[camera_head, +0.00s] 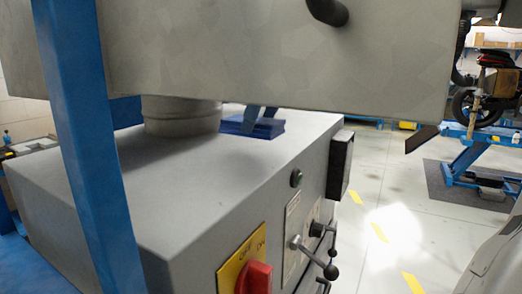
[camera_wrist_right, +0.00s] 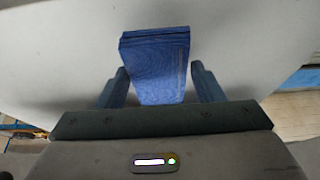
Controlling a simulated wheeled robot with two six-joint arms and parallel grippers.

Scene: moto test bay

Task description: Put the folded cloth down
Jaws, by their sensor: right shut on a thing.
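The folded cloth (camera_head: 262,128) is a flat blue stack at the far edge of the grey machine's top (camera_head: 235,165) in the head view. It lies on that top or just over it; I cannot tell whether it touches. In the right wrist view the cloth (camera_wrist_right: 156,75) sits between the two blue fingers of my right gripper (camera_wrist_right: 158,72), which is shut on it. In the head view my right gripper (camera_head: 258,120) shows only as finger tips, the rest hidden behind the grey housing. My left gripper is not in view.
A large grey housing (camera_head: 270,60) hangs over the top, with a round column (camera_head: 181,116) left of the cloth. A blue post (camera_head: 85,150) crosses the left. Levers (camera_head: 315,255) and a red switch (camera_head: 256,278) are on the front. The top nearer me is bare.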

